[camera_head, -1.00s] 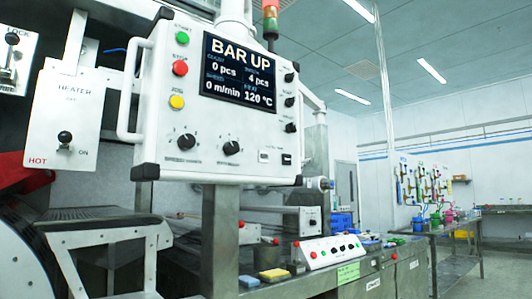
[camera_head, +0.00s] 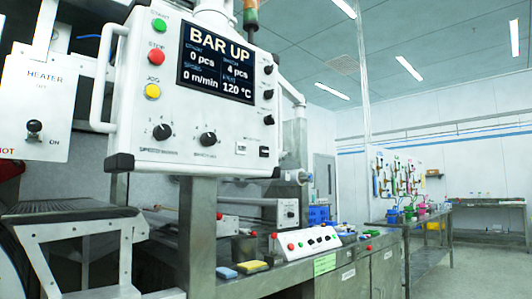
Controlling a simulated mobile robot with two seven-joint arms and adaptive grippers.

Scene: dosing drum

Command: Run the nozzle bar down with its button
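A white control panel (camera_head: 205,130) hangs at the upper left. Its screen (camera_head: 217,65) reads BAR UP, 0 pcs, 4 pcs, 0 m/min and 120 °C. A green (camera_head: 159,25), a red (camera_head: 156,57) and a yellow button (camera_head: 152,91) run down its left side. A low white button box (camera_head: 305,241) with red, green and black controls stands on the bench at lower centre; its labels are too small to read. Which button works the nozzle bar I cannot tell. The nozzle bar is not clearly visible. Neither gripper is in view.
A heater box (camera_head: 37,108) with a black switch is at the left. Yellow and blue sponges (camera_head: 252,266) lie on the bench (camera_head: 345,258). A metal side table (camera_head: 425,222) stands farther right. Open floor shows at the lower right.

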